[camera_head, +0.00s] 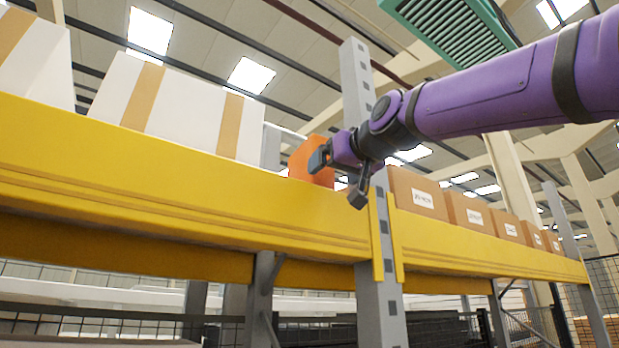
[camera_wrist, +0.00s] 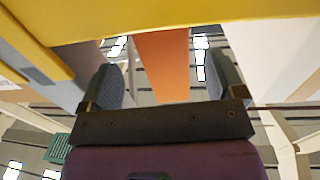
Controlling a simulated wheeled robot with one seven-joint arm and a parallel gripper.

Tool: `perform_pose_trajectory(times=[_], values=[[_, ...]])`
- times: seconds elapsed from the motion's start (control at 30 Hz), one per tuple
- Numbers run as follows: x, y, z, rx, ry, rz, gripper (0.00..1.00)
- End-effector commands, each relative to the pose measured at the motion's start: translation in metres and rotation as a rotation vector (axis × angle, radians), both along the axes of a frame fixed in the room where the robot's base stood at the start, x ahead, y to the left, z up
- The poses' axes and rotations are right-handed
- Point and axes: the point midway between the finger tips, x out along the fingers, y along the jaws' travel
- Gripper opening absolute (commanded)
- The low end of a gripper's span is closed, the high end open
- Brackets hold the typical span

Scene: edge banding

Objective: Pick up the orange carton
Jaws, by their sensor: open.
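The orange carton (camera_head: 311,163) stands on the rack shelf behind the yellow beam, just left of the grey upright in the head view. Its lower part is hidden by the beam, and my gripper covers part of its right side. My gripper (camera_head: 338,178) is open at the carton's right side, close to it. In the wrist view the carton (camera_wrist: 162,65) shows between the two fingers of my gripper (camera_wrist: 163,82), with a visible gap on each side. The wrist view looks upside down, with the yellow beam at the top.
The yellow beam (camera_head: 180,190) runs in front of the carton, and the grey upright (camera_head: 369,250) stands close by my gripper. White boxes with tan tape (camera_head: 175,110) sit to the left. Several brown cartons (camera_head: 418,197) line the shelf to the right.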

Motion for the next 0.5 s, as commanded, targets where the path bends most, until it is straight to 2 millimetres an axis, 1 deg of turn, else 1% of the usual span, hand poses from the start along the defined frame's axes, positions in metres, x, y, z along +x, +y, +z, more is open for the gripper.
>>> perform_pose_trajectory(times=[0.33, 0.5], values=[[0.032, 0.020, -0.001, 0.000, 0.001, -0.001, 0.88], [0.042, 0.026, -0.001, 0.000, -0.001, -0.002, 0.88]])
